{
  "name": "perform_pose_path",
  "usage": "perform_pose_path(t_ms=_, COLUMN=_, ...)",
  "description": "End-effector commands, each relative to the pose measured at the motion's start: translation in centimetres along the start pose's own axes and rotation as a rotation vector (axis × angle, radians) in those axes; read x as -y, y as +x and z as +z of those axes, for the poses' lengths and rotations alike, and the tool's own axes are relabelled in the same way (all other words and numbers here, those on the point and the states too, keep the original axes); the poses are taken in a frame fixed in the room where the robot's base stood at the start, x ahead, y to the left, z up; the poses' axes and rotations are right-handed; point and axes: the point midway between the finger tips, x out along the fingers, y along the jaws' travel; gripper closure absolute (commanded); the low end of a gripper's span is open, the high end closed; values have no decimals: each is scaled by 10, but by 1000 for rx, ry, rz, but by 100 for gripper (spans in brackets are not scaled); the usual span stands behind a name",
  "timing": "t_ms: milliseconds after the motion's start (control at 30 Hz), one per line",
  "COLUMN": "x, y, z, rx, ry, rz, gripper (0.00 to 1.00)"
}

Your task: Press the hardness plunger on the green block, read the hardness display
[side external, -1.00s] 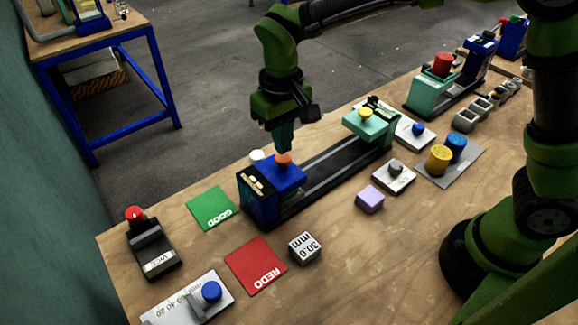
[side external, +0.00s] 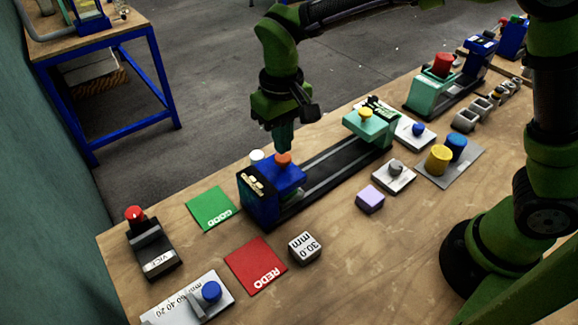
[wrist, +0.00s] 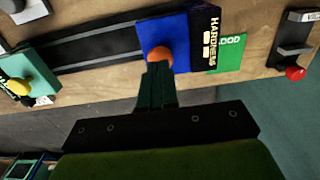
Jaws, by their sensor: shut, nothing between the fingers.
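An orange plunger (side external: 283,159) stands on the blue hardness head (side external: 270,180). In the wrist view, the orange plunger (wrist: 160,56) shows on the blue block (wrist: 180,30), beside the white word HARDNESS. The display (wrist: 207,45) shows as small white patches; I cannot read any value. My gripper (side external: 282,150) is shut and empty, pointing down directly over the plunger. Its fingertips (wrist: 158,68) are at or just above the plunger's top; contact is unclear. A teal-green block (side external: 371,127) with a yellow knob sits at the rail's far end. No green block shows under the plunger.
A green GOOD mat (side external: 210,208) and a red REDO mat (side external: 255,266) lie in front. A 30.0 mm block (side external: 304,248), a lilac block (side external: 370,199) and a red-knobbed device (side external: 152,250) stand nearby. A white round thing (side external: 257,156) is behind the hardness head.

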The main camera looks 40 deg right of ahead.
Motion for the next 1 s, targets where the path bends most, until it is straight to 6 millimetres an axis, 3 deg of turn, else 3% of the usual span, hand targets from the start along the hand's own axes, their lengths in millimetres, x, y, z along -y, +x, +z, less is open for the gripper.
perform_pose_path(t_ms=1000, x=0, y=6, z=0, rx=2, ry=1, rz=0, gripper=100)
